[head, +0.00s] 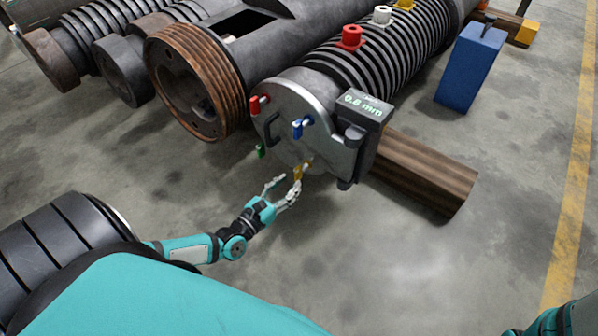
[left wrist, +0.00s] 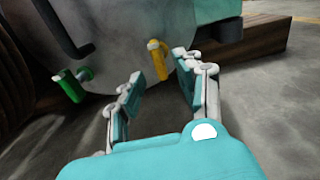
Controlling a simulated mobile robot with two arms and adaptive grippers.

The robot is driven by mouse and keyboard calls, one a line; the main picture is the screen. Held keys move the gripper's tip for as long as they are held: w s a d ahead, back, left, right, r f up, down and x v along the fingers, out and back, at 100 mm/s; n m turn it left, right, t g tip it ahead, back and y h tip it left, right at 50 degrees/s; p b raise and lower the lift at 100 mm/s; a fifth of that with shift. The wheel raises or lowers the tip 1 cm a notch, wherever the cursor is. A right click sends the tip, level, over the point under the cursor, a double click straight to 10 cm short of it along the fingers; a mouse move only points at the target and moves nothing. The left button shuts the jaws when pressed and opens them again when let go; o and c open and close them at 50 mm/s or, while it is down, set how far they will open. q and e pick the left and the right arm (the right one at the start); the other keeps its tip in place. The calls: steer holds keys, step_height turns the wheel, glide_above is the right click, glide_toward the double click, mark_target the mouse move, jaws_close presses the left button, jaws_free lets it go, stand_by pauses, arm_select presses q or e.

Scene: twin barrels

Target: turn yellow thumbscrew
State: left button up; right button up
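The yellow thumbscrew (head: 299,172) sits low on the round grey end plate (head: 296,112) of the barrel. It also shows in the left wrist view (left wrist: 158,59), just beyond my fingertips and between them. My left gripper (head: 281,185) is in front of and below it, fingers spread and empty. In the left wrist view my left gripper (left wrist: 158,75) has a clear gap between its fingers, and no contact with the yellow thumbscrew can be made out. My right gripper is out of view.
Blue (head: 301,128), red (head: 259,105) and green (head: 261,151) thumbscrews sit on the same plate. The green one (left wrist: 68,84) is left of my fingers. A gauge (head: 363,108) reads 0.8 mm. A wooden beam (head: 420,172) lies right. Floor in front is clear.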

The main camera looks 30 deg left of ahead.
mark_target(295, 178)
arm_select(q)
steer(key=shift+w+d+b, duration=0.2)
steer(key=shift+w+b, duration=0.75)
steer(key=shift+w, duration=1.55)
jaws_close()
